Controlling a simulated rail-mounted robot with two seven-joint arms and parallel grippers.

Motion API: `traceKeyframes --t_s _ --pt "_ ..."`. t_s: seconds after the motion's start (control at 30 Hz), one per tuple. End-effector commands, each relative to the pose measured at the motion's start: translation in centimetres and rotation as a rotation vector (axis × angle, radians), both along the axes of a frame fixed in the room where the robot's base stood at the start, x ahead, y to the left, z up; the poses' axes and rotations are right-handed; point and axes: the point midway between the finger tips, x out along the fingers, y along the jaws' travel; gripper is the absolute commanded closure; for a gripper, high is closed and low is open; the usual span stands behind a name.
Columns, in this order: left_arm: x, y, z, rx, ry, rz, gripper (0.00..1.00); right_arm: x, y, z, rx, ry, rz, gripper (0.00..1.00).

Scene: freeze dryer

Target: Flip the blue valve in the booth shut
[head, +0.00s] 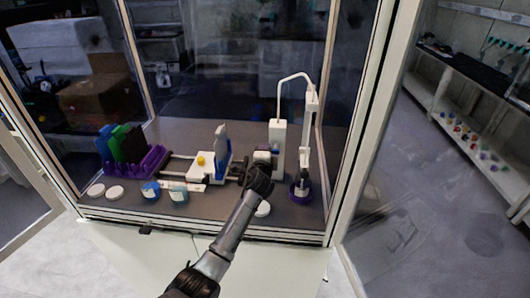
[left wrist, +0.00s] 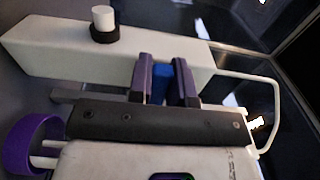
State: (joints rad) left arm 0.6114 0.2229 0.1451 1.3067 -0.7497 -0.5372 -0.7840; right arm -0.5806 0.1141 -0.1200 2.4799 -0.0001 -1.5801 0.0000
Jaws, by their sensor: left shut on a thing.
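The blue valve (left wrist: 162,84) shows in the left wrist view as a small blue piece between the two purple fingers of my left gripper (left wrist: 164,88). The fingers are shut on it, against the side of a long white housing (left wrist: 60,50). In the head view my left gripper (head: 262,162) reaches into the booth, at the base of the white column unit (head: 277,138). There the gripper hides the valve. The valve's exact angle cannot be told. My right gripper is not in view.
A white stand with a purple base (head: 300,190) is close right of my gripper. A white block with a yellow knob (head: 201,159) and a blue panel (head: 223,150) stand left. A purple rack (head: 150,160), two jars and white discs (head: 96,190) lie further left. Glass walls and frame posts (head: 368,110) enclose the booth.

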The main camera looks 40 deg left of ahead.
Motion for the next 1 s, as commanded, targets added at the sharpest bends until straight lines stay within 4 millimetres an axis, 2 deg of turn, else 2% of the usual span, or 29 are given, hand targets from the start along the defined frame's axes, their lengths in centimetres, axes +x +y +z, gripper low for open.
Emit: traceKeyframes --t_s 0.37,0.4,0.67,1.0 --pt "0.01 -0.01 -0.02 -0.008 -0.004 0.0 1.0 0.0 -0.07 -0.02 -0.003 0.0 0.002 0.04" --pt "0.01 -0.01 -0.02 -0.008 -0.004 0.0 0.8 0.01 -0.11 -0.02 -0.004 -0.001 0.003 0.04" --pt "0.01 -0.01 -0.02 -0.006 -0.003 0.0 0.55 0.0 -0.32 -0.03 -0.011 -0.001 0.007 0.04" --pt "-0.34 -0.28 -0.02 -0.004 -0.003 -0.001 0.55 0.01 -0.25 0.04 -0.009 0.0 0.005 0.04"
